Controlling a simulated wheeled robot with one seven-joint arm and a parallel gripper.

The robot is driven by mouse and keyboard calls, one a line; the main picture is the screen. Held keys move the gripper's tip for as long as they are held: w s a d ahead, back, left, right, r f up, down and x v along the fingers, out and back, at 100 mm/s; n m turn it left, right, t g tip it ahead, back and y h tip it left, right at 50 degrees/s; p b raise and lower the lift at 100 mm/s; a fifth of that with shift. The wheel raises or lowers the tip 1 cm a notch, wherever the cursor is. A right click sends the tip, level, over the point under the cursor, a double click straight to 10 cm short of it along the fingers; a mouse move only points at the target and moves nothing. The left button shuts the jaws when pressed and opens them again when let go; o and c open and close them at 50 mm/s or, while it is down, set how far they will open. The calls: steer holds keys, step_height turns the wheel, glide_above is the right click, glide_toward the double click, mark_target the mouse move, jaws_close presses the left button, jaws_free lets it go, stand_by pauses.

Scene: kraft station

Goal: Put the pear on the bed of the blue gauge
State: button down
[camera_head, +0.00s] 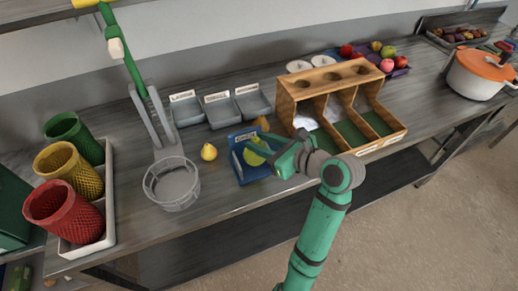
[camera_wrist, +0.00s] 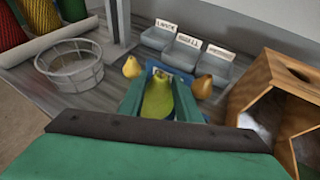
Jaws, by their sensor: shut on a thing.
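The blue gauge (camera_head: 238,168) lies on the metal bench left of the wooden divider box. My gripper (camera_head: 262,150) is shut on a yellow-green pear (camera_head: 253,158), which hangs over the gauge. In the wrist view the pear (camera_wrist: 158,98) sits between the two green fingers, and part of the gauge (camera_wrist: 151,68) shows behind it. I cannot tell whether the pear touches the bed. A yellow pear (camera_head: 208,152) stands on the bench left of the gauge. A brownish-orange pear (camera_head: 262,124) is behind the gauge, partly hidden.
A wire basket (camera_head: 172,184) stands to the left. Several grey labelled bins (camera_head: 219,109) line the back. The wooden divider box (camera_head: 291,92) is close to the gripper's right. Red, yellow and green mesh cups (camera_head: 65,208) stand in a white tray at far left.

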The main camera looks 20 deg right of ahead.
steer(key=shift+w+a+f, duration=0.1)
steer(key=shift+w+f, duration=0.2)
steer(key=shift+f, duration=0.15)
step_height(320, 180, down, 3)
steer(key=shift+w+f, duration=0.15)
steer(key=c, duration=1.3)
jaws_free()
steer(key=v, duration=1.2)
